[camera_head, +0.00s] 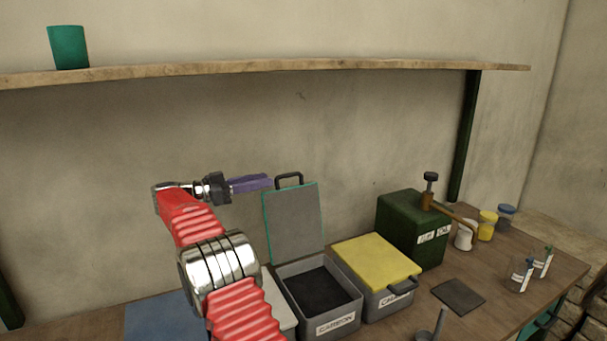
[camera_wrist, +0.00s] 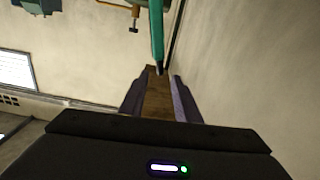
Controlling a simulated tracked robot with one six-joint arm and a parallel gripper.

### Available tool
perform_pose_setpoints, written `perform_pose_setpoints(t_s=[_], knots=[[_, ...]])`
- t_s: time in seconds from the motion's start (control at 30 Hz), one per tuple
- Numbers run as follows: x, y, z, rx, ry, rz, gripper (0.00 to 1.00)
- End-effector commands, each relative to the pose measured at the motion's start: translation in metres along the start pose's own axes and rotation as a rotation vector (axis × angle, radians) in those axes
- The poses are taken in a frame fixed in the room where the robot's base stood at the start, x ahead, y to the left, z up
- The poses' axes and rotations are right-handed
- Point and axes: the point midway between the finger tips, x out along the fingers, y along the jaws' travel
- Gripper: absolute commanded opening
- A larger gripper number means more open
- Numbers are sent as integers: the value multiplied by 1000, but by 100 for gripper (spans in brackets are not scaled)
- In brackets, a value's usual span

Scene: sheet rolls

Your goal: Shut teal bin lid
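The teal-edged lid (camera_head: 292,225) stands raised, nearly upright, at the back of an open grey bin (camera_head: 340,318). A dark handle (camera_head: 288,178) sits on the lid's top edge. My gripper (camera_head: 266,182) is left of the lid's upper edge, with its purple fingers pointing right toward the handle. In the wrist view my gripper (camera_wrist: 157,80) is open, with a gap between its fingers. The lid (camera_wrist: 157,35) shows there edge-on, just past the fingertips. I cannot tell whether a finger touches it.
A bin with a shut yellow lid (camera_head: 375,260) stands right of the open bin. Beyond it is a dark green box (camera_head: 412,228) with a lever. A shelf (camera_head: 270,67) holding a teal cup (camera_head: 68,47) runs above. A dark flat pad (camera_head: 458,294) lies on the bench.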

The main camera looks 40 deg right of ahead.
Motion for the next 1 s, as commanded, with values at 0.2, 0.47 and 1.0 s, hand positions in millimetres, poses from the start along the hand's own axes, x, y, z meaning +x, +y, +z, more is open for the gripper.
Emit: perform_pose_setpoints(t_s=[0.2,0.47,1.0], knots=[[15,0,0,0,-1,2,29],[53,1,0,-1,-2,3,29],[130,1,0,-1,-1,2,29]])
